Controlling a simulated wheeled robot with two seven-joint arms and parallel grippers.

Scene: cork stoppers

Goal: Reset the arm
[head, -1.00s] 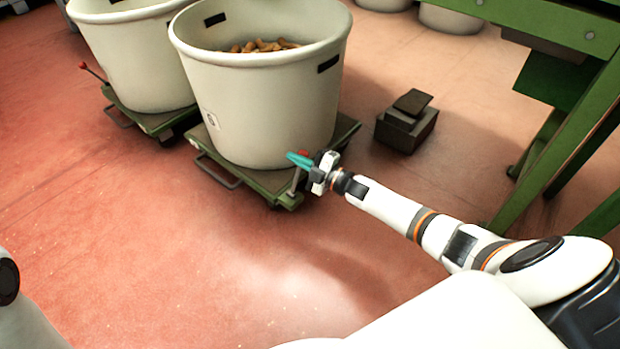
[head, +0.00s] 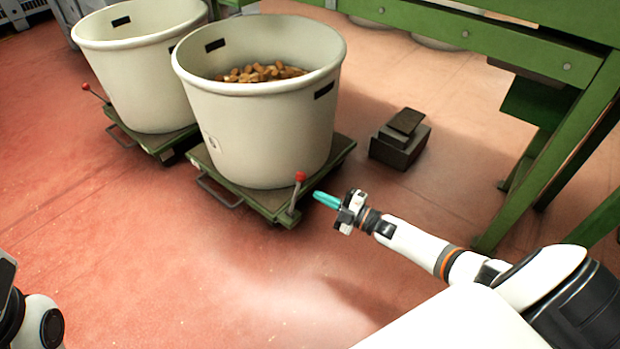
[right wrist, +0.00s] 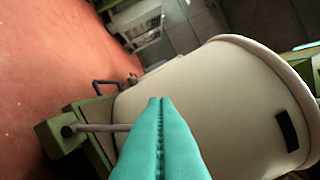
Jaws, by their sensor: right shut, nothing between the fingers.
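My right gripper (head: 327,200) reaches in from the right with its teal fingers shut and nothing between them. It is in front of and to the right of the near white bin's cart. In the right wrist view the two teal fingers (right wrist: 160,125) lie together, with the bin (right wrist: 215,95) and the cart's lever (right wrist: 100,128) beyond them. I cannot tell from this view how far the fingertips are from the lever. Part of my left arm (head: 38,318) shows at the lower left edge, and its gripper is out of view.
The near bin (head: 245,125) holds cork stoppers (head: 262,73) and stands on a green cart (head: 262,205) with a red-tipped lever (head: 297,190). A second bin (head: 140,80) stands behind left. A dark pedal box (head: 398,145) and green frame (head: 560,130) are right. Front floor is clear.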

